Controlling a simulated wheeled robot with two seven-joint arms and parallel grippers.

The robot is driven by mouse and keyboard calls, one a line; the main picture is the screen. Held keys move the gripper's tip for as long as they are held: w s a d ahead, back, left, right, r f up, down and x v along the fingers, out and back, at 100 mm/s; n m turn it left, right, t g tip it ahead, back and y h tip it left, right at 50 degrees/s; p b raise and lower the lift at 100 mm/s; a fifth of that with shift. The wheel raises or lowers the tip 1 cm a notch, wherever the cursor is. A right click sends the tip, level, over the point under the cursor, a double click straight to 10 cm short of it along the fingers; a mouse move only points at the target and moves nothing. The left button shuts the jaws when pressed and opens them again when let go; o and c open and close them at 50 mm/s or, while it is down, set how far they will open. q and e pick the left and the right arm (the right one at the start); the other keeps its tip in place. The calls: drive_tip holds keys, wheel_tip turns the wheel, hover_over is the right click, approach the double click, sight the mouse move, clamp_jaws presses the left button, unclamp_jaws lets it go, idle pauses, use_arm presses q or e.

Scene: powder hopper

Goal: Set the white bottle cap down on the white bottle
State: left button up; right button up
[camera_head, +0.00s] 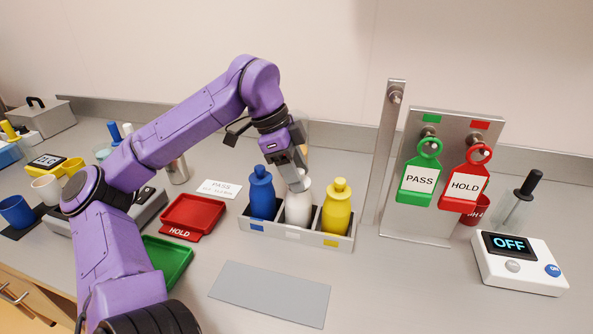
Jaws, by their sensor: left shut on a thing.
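The white bottle (298,208) stands upright in the middle slot of a grey three-slot rack (290,238), between the blue and yellow bottles. My left gripper (298,184) points down right at the top of the white bottle and is shut. The white cap is between its fingers, mostly hidden and hard to tell apart from the white bottle's top. I cannot tell whether the cap touches the bottle. My right gripper is not in view.
The capped blue bottle (262,197) and yellow bottle (336,210) stand close on either side. A red tray (193,213) and green tray (168,262) lie left. A tag stand (392,215) rises right. A grey mat (270,292) in front is bare.

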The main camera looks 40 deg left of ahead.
use_arm(q)
drive_tip(key=shift+f, duration=0.25)
drive_tip(key=o, duration=1.4)
drive_tip(key=shift+o, duration=0.2)
drive_tip(key=shift+r, duration=0.15)
drive_tip(key=shift+r+p, duration=1.65)
drive_tip(key=shift+r, duration=1.25)
